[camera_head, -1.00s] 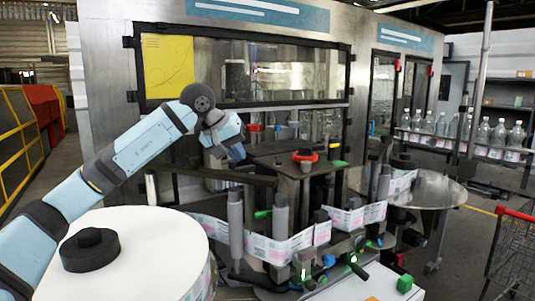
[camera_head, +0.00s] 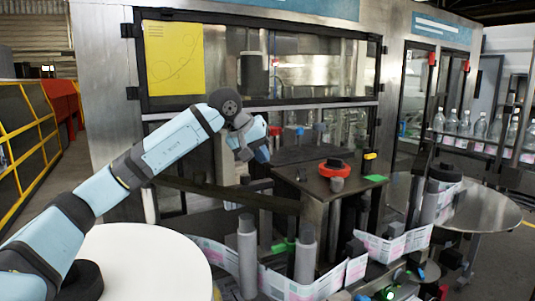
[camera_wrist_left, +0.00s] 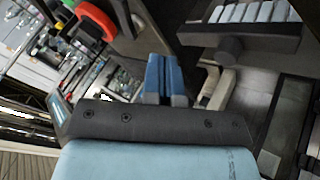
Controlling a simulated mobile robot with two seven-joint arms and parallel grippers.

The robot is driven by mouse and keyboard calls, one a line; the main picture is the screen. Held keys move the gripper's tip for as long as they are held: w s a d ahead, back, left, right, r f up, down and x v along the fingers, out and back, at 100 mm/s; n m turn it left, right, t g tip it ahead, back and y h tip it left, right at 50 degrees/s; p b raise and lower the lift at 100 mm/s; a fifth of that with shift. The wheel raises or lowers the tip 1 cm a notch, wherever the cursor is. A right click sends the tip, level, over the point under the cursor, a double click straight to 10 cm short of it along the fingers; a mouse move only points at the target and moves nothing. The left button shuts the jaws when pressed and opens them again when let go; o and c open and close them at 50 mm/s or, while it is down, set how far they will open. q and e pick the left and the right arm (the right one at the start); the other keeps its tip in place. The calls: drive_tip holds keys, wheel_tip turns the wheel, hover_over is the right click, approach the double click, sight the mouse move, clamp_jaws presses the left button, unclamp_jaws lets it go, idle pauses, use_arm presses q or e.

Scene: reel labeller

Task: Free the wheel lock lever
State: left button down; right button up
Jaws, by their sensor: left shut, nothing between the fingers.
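A red ring-shaped handwheel (camera_head: 335,168) with a dark centre sits on the dark plate (camera_head: 305,181) of the labeller. A small yellow-and-black part (camera_head: 370,156) stands behind it, and a flat green piece (camera_head: 376,178) lies to its right. I cannot tell which part is the wheel lock lever. My left gripper (camera_head: 262,155) is shut and empty, beside the plate's left edge and left of the handwheel, apart from it. In the left wrist view my blue fingers (camera_wrist_left: 164,76) are together, and the red ring (camera_wrist_left: 97,18) shows at upper left.
A white label reel (camera_head: 150,255) stands at the lower left. Grey rollers with a printed label web (camera_head: 285,284) lie in front of the plate. A glazed cabinet (camera_head: 290,60) rises behind. A round steel table (camera_head: 480,212) and bottles (camera_head: 467,122) are at right.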

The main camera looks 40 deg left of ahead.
sight(302, 178)
use_arm(q)
drive_tip(key=w+d+f+p, duration=0.1)
drive_tip(key=w+f, duration=0.1)
drive_tip(key=w+d+f+p, duration=0.1)
drive_tip(key=w+d+f, duration=0.1)
drive_tip(key=w+d+f+p, duration=0.1)
drive_tip(key=w+f, duration=0.1)
drive_tip(key=w, duration=0.1)
drive_tip(key=shift+d, duration=0.25)
drive_tip(key=shift+s+a, duration=0.1)
drive_tip(key=shift+w+d+b, duration=0.25)
drive_tip(key=shift+d+b, duration=0.3)
drive_tip(key=shift+d, duration=0.3)
